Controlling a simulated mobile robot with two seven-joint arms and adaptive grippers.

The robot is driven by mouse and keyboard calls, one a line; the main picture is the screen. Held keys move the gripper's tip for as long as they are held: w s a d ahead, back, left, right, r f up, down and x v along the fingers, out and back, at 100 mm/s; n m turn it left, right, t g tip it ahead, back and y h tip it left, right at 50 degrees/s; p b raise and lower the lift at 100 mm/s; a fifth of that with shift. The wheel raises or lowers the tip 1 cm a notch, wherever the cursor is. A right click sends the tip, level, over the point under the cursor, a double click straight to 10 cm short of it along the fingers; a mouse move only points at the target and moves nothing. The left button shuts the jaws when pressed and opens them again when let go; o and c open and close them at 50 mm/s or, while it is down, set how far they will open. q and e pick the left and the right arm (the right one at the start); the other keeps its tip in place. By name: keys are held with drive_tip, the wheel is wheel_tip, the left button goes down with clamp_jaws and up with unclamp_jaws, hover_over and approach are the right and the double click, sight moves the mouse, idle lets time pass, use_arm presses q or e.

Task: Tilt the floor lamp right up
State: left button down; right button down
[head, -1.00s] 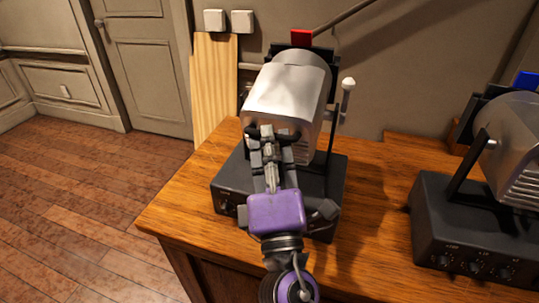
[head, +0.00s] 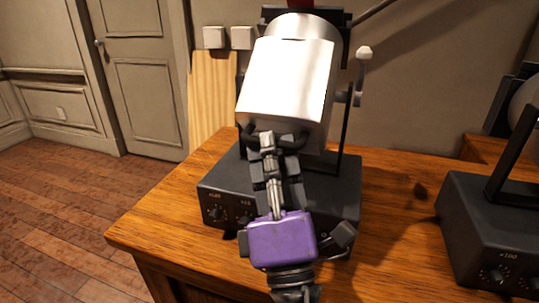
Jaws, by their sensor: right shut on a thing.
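The gripped lamp (head: 288,85) has a silver cylindrical head in a black bracket on a black base box (head: 225,195). The head is tilted, its bright side towards me. A red part shows at its top edge, cut off by the frame. A dark curved handle (head: 292,143) sits at the head's lower front. My right gripper (head: 268,143) reaches up from below and is shut on this handle. The fingers hide part of the handle and the base front. A second, similar lamp (head: 528,98) stands at the right edge, mostly out of frame. My left gripper is not in view.
Both lamps stand on a wooden desk (head: 395,235). Bare desk lies between their bases. A pale knob (head: 364,52) sticks out right of the gripped lamp. A wooden board (head: 213,95) leans on the wall behind. Open floor (head: 70,210) lies left.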

drive_tip(key=shift+w+d+f, duration=0.2)
drive_tip(key=shift+w+f, duration=0.05)
drive_tip(key=shift+f, duration=0.2)
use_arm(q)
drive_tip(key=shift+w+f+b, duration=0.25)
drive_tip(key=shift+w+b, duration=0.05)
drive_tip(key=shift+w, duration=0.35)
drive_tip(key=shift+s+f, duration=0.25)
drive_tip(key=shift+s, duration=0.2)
use_arm(e)
drive_tip(key=shift+f, duration=0.1)
drive_tip(key=c, duration=2.1)
unclamp_jaws()
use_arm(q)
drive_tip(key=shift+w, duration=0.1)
use_arm(e)
drive_tip(key=shift+w+d, duration=0.1)
drive_tip(key=shift+w, duration=0.05)
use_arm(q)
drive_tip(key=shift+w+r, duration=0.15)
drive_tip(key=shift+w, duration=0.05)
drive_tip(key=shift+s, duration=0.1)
use_arm(e)
drive_tip(key=v, duration=1.2)
